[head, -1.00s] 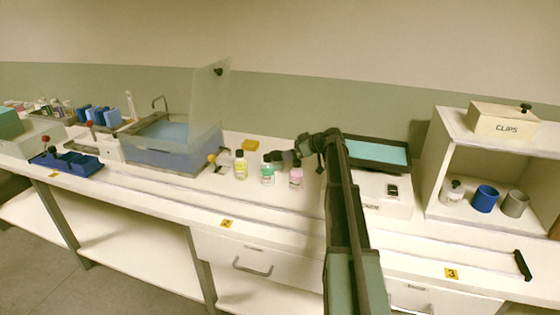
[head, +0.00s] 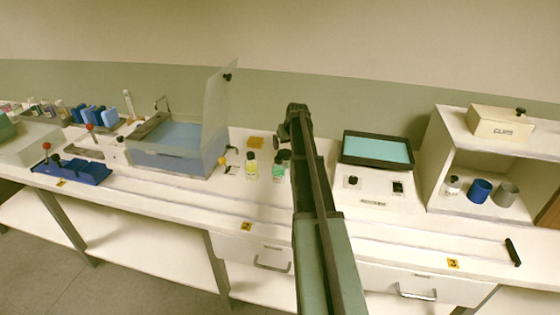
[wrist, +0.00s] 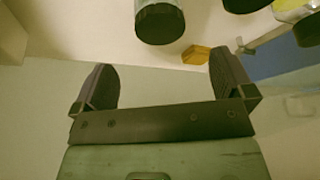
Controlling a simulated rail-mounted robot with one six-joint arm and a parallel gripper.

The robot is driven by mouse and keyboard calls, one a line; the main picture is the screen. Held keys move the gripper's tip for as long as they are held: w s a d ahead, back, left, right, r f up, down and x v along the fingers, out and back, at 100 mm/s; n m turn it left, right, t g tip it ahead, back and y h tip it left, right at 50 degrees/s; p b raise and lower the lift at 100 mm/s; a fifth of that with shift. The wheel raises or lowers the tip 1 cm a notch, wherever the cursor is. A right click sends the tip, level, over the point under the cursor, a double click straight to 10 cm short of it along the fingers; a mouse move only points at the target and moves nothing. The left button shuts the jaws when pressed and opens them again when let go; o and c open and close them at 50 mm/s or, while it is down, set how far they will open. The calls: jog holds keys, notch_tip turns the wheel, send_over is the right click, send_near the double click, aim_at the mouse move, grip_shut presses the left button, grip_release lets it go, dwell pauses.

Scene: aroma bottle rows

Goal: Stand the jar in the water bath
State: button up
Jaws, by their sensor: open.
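The water bath (head: 165,158) is a blue-grey tank at left centre of the head view, with blue water (head: 182,135) and a clear lid (head: 217,105) standing raised. A yellow bottle (head: 251,167) and a green-labelled bottle (head: 278,172), with dark caps, stand upright to its right. I cannot tell which vessel is the jar.
A device with a teal-topped tray (head: 377,149) stands right of my arm. The shelf unit (head: 432,150) at right holds a white jar (head: 452,185), a blue cup (head: 479,190) and a grey cup (head: 506,194).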

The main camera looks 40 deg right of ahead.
aim_at(285, 153)
jog(key=b+x, duration=0.4)
jog(key=x, duration=0.1)
jog(key=shift+f+b, duration=0.35)
jog(key=shift+w+f, duration=0.15)
jog(key=shift+w, duration=0.05)
jog(key=b+x, duration=0.5)
jog(key=shift+d+f, duration=0.1)
jog(key=shift+r, duration=0.3)
jog(key=shift+c, duration=0.5)
jog(key=c, duration=1)
jog(key=shift+c, duration=0.2)
jog(key=shift+r+p, duration=0.1)
jog(key=shift+p, duration=0.25)
